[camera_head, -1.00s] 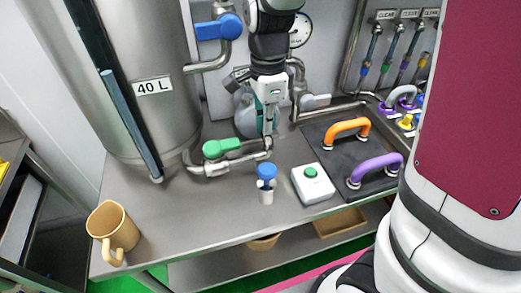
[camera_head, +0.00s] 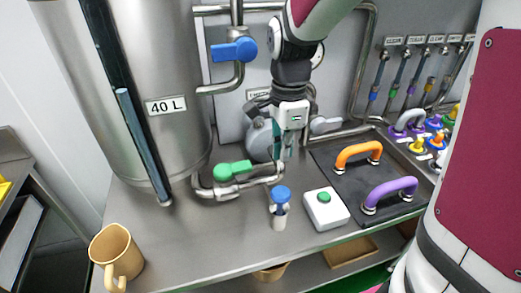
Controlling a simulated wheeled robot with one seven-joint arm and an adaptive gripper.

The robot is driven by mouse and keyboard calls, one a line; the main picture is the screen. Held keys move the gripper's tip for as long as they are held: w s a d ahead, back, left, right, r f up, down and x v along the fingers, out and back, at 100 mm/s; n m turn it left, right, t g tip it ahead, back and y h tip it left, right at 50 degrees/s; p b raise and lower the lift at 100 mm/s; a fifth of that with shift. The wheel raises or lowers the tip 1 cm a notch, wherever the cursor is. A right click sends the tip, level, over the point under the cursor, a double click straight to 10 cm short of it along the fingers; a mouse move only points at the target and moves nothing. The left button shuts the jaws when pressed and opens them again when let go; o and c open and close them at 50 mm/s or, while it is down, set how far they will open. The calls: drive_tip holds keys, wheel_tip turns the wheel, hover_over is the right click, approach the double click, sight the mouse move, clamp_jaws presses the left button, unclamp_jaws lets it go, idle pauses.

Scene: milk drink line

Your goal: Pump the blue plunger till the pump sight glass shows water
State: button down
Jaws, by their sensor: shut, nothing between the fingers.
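The blue plunger (camera_head: 281,194) is a round blue knob on top of a small pump (camera_head: 279,221) with a pale lower body, standing upright near the front of the steel bench. My gripper (camera_head: 280,159) is shut and empty, pointing down. In the picture it is just above the blue knob, with a gap between them; how far apart they are in depth is hard to tell. I cannot make out the pump sight glass or any water in it.
A white box with a green button (camera_head: 324,208) stands right of the pump. A green-handled valve (camera_head: 232,170) and its pipe lie behind left. Orange (camera_head: 358,152) and purple (camera_head: 389,192) handles stand on a dark mat. A tan mug (camera_head: 116,252) is at front left.

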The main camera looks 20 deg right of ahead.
sight(281, 191)
wheel_tip(281, 191, down, 10)
drive_tip(key=shift+f+b, duration=0.25)
drive_tip(key=shift+b, duration=0.05)
idle(0.3)
wheel_tip(281, 191, down, 4)
drive_tip(key=shift+b, duration=0.65)
drive_tip(key=shift+r, duration=0.1)
drive_tip(key=shift+s+r+p, duration=0.1)
drive_tip(key=shift+r+p, duration=0.5)
wheel_tip(281, 191, up, 13)
drive_tip(key=p, duration=0.2)
drive_tip(key=shift+p, duration=0.3)
